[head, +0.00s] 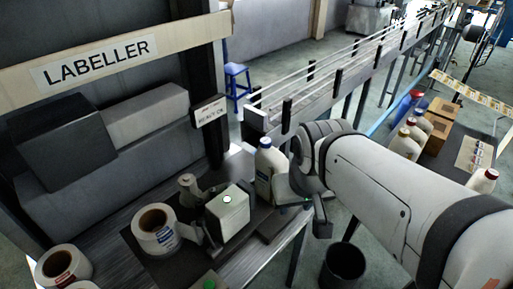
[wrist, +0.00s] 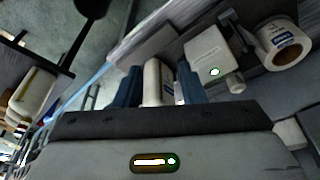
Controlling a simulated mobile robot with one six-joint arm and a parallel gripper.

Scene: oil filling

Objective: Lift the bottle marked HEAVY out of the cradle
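A white bottle with a blue cap and a blue-and-white label (head: 264,170) stands upright at the right end of the labeller bench. I cannot read the word HEAVY on it, and its base and any cradle around it are not clear. My gripper (head: 290,185) is right beside it, on its right. In the wrist view the two blue fingers of my gripper (wrist: 160,85) have the white bottle (wrist: 158,78) in line between them. I cannot tell whether they press on it.
A white box-shaped device with a green light (head: 228,212) and a label roll (head: 158,230) stand left of the bottle. A railed conveyor (head: 350,70) runs behind. More bottles (head: 406,142) stand on a table at right. A black bin (head: 343,264) is on the floor.

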